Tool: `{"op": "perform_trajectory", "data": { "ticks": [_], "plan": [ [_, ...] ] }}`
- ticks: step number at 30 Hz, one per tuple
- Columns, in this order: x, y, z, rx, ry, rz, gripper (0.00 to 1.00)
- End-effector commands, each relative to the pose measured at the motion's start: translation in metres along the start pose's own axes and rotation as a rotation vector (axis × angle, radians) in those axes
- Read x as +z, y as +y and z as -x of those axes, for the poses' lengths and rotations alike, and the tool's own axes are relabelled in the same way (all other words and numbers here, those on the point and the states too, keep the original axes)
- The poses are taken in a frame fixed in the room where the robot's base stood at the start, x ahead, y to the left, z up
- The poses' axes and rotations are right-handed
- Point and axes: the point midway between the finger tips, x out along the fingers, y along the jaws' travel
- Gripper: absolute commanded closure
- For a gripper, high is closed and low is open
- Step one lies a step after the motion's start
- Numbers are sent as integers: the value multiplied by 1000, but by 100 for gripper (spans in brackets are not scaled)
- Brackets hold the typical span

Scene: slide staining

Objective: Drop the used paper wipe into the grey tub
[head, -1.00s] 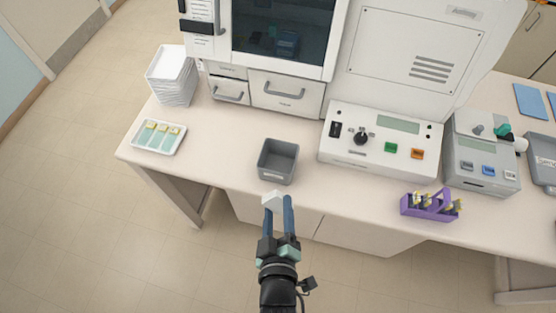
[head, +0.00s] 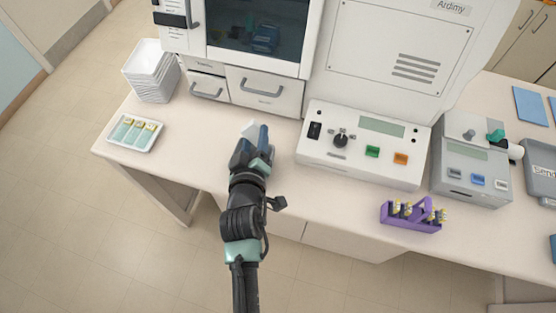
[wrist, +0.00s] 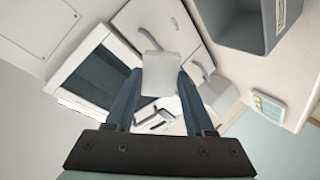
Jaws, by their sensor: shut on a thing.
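My gripper (head: 257,134) is shut on the white paper wipe (head: 249,127), over the bench in the head view. In the wrist view the wipe (wrist: 160,74) is a pale folded piece between the two blue fingertips (wrist: 160,85). The grey tub (wrist: 238,38) shows in the wrist view at the upper right, apart from the wipe in the picture. I see part of its dark interior and a labelled outer wall. In the head view my gripper and wrist cover the tub's place, so I cannot make it out there.
A slide tray (head: 135,133) and stacked white trays (head: 152,70) are on the left of the bench (head: 195,140). A white control unit (head: 362,145) stands to the right of my gripper, with a purple rack (head: 410,217) in front. A cabinet with drawers (head: 264,92) stands behind.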

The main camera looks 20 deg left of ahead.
Motion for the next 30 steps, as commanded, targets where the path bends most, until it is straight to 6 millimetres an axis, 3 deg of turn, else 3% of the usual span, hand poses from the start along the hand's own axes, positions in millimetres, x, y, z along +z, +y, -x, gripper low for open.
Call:
{"op": "perform_trajectory", "data": {
  "ticks": [5, 19, 30],
  "plan": [
    [-2, -6, -6, -4, 2, 3, 91],
    [34, -38, -23, -2, 3, 3, 91],
    [36, -39, -24, -2, 3, 3, 91]
  ]
}}
